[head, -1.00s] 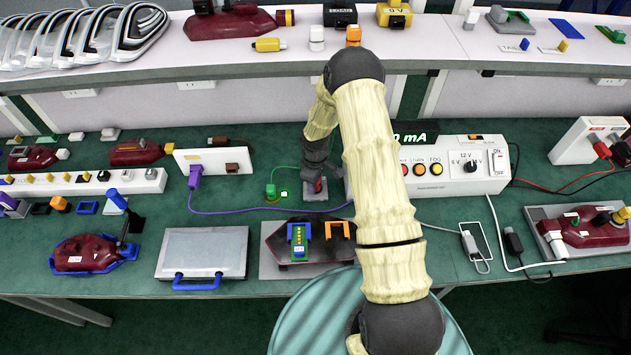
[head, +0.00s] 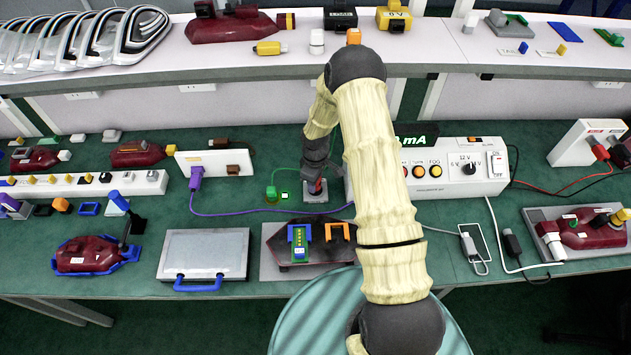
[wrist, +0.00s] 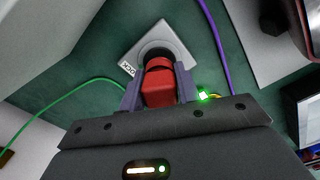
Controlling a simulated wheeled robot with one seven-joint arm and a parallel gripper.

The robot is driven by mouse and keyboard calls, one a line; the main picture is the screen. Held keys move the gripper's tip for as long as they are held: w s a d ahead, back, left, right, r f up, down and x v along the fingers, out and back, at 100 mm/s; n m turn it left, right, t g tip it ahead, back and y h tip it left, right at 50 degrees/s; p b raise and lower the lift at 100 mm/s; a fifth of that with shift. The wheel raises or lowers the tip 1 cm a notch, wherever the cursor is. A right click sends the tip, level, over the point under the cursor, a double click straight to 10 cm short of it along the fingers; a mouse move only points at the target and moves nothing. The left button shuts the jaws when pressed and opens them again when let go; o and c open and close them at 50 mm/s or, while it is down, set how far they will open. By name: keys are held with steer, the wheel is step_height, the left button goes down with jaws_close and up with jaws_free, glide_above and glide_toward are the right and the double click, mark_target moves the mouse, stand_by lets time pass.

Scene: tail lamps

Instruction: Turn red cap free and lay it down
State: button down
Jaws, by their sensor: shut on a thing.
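The red cap (wrist: 159,88) sits between the two fingers of my gripper (wrist: 160,92) in the wrist view, and the fingers are shut on it. Just beyond it is a dark round socket on a small grey plate (wrist: 178,44) with a printed label. The cap appears to be at the socket; I cannot tell whether it is still seated in it. In the head view my gripper (head: 316,188) points down at the grey plate (head: 314,198), and only a little red of the cap (head: 317,187) shows there.
A control box (head: 440,165) stands close to the right of my gripper. A green piece with a green cable (head: 272,193) is just left. A purple cable (head: 260,212) runs in front.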

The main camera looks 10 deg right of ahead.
steer(key=shift+r+p, duration=0.5)
steer(key=shift+r, duration=0.4)
steer(key=shift+r+p, duration=0.6)
steer(key=shift+r, duration=0.3)
steer(key=s+d+r+m, duration=0.4)
steer(key=d+r+m, duration=0.3)
steer(key=r+m, duration=0.3)
steer(key=shift+s+r, duration=0.35)
steer(key=shift+r, duration=0.05)
steer(key=shift+w+d, duration=0.1)
